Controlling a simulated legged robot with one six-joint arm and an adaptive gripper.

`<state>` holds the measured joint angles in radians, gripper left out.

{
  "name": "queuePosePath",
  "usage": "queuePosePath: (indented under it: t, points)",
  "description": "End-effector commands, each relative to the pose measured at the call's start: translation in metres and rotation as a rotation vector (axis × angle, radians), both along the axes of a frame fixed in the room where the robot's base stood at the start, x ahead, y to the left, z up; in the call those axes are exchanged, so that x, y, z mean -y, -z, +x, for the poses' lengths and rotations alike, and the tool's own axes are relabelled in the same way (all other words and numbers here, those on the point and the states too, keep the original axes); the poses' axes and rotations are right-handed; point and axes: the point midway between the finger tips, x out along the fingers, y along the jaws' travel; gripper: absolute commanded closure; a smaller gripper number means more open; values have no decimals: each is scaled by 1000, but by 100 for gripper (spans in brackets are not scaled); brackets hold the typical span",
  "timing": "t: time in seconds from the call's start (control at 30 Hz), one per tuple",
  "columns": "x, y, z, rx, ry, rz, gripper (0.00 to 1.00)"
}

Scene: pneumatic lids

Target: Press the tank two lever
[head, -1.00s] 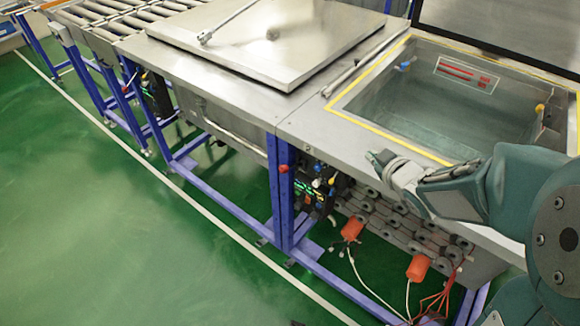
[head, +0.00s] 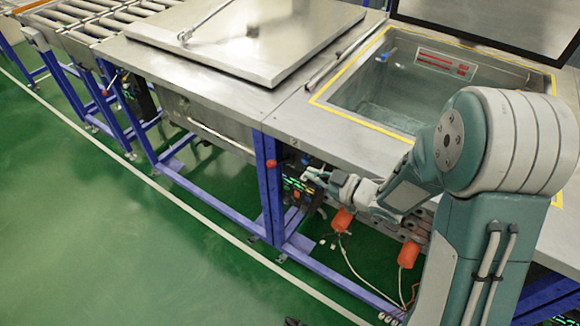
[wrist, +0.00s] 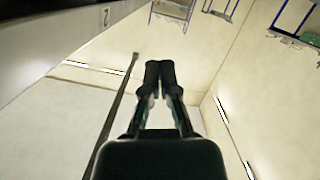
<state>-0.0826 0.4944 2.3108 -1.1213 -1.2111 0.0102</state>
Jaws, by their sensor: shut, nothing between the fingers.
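The open tank (head: 325,112) has a yellow-edged rim and a small dark mark on its counter's front edge. A "2" label (wrist: 106,17) shows on a light edge in the wrist view. Below that counter, beside a blue post, a dark control panel (head: 297,190) with green lights is partly hidden by my gripper. I cannot pick out the tank two lever clearly there. My gripper (head: 310,174) is in front of the panel, just under the counter edge; whether it touches anything I cannot tell. In the wrist view my gripper (wrist: 160,72) is shut and empty.
A closed metal lid (head: 250,45) covers the tank to the left. A red knob (head: 271,163) sits by the blue post (head: 268,190). Orange cylinders (head: 342,220) with wires lie below the counter. The green floor (head: 130,260) in front is clear.

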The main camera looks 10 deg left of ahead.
Motion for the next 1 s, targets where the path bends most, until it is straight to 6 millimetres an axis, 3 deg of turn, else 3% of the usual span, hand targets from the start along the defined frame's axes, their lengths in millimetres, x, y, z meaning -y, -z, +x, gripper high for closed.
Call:
queuePosePath:
  t: [0.53, 0.73, 1.0]
  points:
    - [-87, 20, 41, 0, -3, -1, 100]
    - [-95, 43, 53, -2, 0, 0, 100]
    - [-100, 51, 57, 1, 1, 1, 100]
